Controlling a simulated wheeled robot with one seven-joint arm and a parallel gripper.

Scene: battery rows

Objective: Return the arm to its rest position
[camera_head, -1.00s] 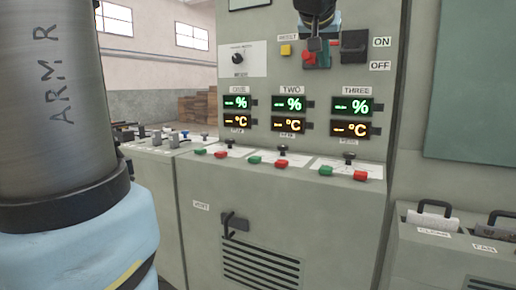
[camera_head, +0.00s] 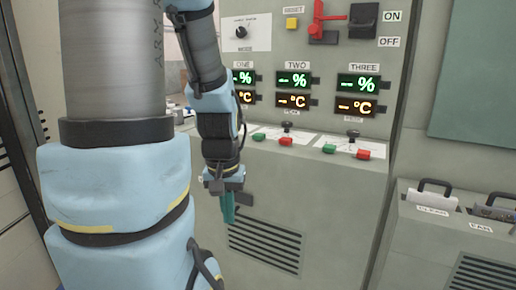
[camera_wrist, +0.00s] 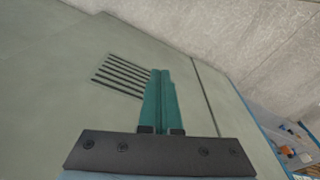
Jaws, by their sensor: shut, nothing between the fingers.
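My arm is folded at the left of the head view and hides part of the cabinet's left side.
The control cabinet (camera_head: 330,195) carries green and red buttons, displays, a red lever (camera_head: 319,25) in a raised position, and a black switch (camera_head: 363,20). Bins with handles (camera_head: 435,200) stand at the right. Floor clutter (camera_wrist: 290,145) shows at the wrist view's right.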

